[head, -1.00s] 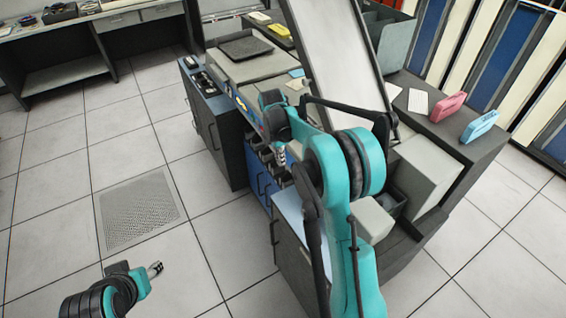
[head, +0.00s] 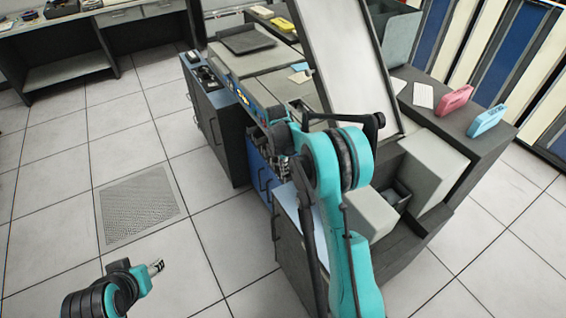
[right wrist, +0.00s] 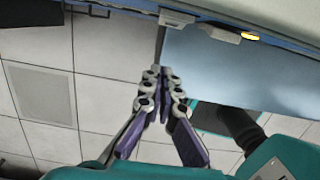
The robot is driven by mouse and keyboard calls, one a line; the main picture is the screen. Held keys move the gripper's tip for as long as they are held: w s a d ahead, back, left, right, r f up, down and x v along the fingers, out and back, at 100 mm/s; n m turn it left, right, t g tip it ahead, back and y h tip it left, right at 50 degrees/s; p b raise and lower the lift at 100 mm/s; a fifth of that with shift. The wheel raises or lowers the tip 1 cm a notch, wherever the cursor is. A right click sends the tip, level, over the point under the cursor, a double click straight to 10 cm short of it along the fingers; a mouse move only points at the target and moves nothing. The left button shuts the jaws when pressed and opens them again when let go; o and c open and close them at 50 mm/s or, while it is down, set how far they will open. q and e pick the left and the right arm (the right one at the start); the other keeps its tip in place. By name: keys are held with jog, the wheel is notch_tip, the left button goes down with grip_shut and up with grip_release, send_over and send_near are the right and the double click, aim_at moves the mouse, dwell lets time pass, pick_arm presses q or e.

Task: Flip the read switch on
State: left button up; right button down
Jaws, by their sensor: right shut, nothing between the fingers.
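The card machine (head: 262,63) stands mid-view in the head view. Small coloured controls (head: 243,97) sit along its front edge; I cannot make out which is the read switch. In the right wrist view a machine edge crosses the top, with a lit yellow piece (right wrist: 250,36) beside a grey tab (right wrist: 220,33). My right gripper (right wrist: 164,73) is shut and empty, below and left of that tab, apart from it in the picture. In the head view it is mostly hidden by my right arm beside the machine's front. My left gripper (head: 157,267) hangs over the floor at lower left.
A dark cabinet (head: 216,130) stands left of the machine front. A pink box (head: 455,100) and a light blue box (head: 486,121) stand on the dark surface at right. A sloped pale panel (head: 345,60) rises behind my right arm. The floor at left is clear.

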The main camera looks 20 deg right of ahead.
jog(key=shift+w+d+f+b, duration=0.1)
jog(key=shift+d+f+b, duration=0.15)
jog(key=shift+d, duration=0.4)
jog(key=shift+w+d+f+b, duration=0.1)
jog(key=shift+d+f+b, duration=0.1)
jog(key=shift+d, duration=0.45)
jog(key=shift+w+d+f+b, duration=0.15)
jog(key=shift+d+f, duration=0.1)
jog(key=shift+d, duration=0.4)
jog(key=shift+s, duration=0.1)
jog(key=shift+d+f+h, duration=0.1)
jog(key=shift+d+h, duration=0.2)
jog(key=shift+h, duration=0.2)
